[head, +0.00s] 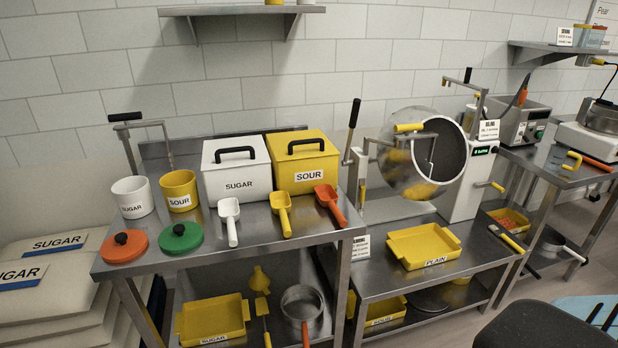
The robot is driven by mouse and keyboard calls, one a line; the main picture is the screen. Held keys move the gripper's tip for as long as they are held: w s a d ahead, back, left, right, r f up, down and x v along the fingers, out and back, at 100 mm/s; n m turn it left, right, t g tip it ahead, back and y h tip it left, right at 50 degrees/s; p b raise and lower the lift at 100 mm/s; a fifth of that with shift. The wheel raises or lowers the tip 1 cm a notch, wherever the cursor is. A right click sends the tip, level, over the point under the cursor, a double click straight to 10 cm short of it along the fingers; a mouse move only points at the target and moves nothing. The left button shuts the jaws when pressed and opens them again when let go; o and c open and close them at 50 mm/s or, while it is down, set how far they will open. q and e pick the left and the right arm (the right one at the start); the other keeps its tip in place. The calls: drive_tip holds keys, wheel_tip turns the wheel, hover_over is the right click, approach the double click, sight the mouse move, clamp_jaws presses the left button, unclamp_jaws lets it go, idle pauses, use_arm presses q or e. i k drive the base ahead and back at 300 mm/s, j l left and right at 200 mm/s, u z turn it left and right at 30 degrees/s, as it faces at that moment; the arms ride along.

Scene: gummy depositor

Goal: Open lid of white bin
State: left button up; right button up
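The white bin (237,182), labelled SUGAR, stands on the steel table (262,232) near the wall. Its white lid (232,150) with a black arched handle (236,154) sits shut on top. The yellow SOUR bin (310,174) stands close on its right, also with its lid on. Neither of my grippers is in view.
A white cup (131,198) and a yellow SOUR cup (179,191) stand left of the bin. White (231,222), yellow (282,213) and orange (330,205) scoops lie in front. Orange (123,248) and green (181,239) round lids lie front left. A wall shelf (240,11) is above.

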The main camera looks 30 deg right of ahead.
sight(251, 149)
drive_tip(key=z, duration=1.55)
drive_tip(key=i+j, duration=0.2)
drive_tip(key=i, duration=0.2)
